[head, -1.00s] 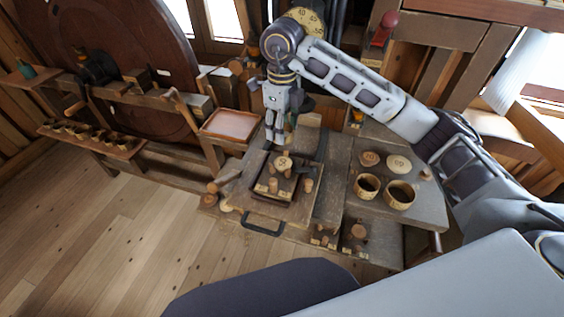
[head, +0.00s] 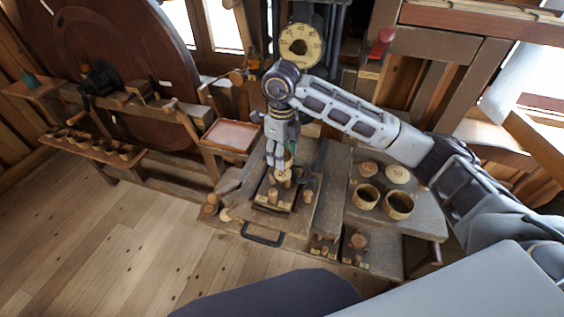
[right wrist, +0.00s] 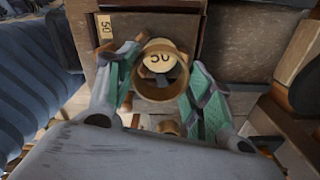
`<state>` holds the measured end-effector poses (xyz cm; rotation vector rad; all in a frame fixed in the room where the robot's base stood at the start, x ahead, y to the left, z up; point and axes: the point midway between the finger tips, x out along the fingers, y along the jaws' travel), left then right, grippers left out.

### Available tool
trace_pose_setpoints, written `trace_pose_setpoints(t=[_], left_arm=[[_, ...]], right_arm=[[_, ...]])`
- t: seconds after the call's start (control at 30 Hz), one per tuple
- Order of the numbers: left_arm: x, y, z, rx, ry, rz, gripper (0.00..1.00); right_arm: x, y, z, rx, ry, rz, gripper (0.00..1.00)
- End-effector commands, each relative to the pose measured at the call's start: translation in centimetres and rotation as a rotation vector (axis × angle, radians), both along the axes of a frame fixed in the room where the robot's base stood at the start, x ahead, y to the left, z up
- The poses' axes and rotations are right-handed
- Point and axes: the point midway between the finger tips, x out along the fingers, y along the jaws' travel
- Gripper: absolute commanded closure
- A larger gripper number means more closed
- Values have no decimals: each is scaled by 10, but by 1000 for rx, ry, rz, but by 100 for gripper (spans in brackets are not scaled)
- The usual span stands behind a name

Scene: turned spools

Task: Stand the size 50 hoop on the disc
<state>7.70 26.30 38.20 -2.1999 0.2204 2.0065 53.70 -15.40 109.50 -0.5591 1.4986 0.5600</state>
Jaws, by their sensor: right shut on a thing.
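My right gripper (right wrist: 158,86) is shut on a wooden hoop (right wrist: 158,93), with a green-padded finger on each side of it. Through the hoop's opening in the right wrist view I see a pale disc (right wrist: 160,62) marked 50, upside down. The hoop appears over the disc; I cannot tell whether they touch. In the head view my right gripper (head: 279,166) points down at the disc (head: 283,175) on the wooden board. The fingers hide the hoop there. My left gripper is not in view.
Short pegs (head: 307,196) stand near the disc. Two other hoops, one (head: 366,194) beside a larger one (head: 398,206), stand on the right board, with two discs (head: 368,169) (head: 397,174) behind them. A dial (head: 301,46) stands at the back. A 50 tag (right wrist: 104,27) shows in the right wrist view.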

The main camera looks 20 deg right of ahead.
Motion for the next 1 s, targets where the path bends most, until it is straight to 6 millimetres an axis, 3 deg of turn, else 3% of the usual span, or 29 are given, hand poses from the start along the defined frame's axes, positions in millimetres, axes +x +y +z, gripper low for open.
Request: trace_pose_setpoints(t=[0.53,1.0], left_arm=[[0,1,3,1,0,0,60],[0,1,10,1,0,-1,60]], right_arm=[[0,0,-12,0,0,-1,56],[0,0,-46,1,-1,-1,56]])
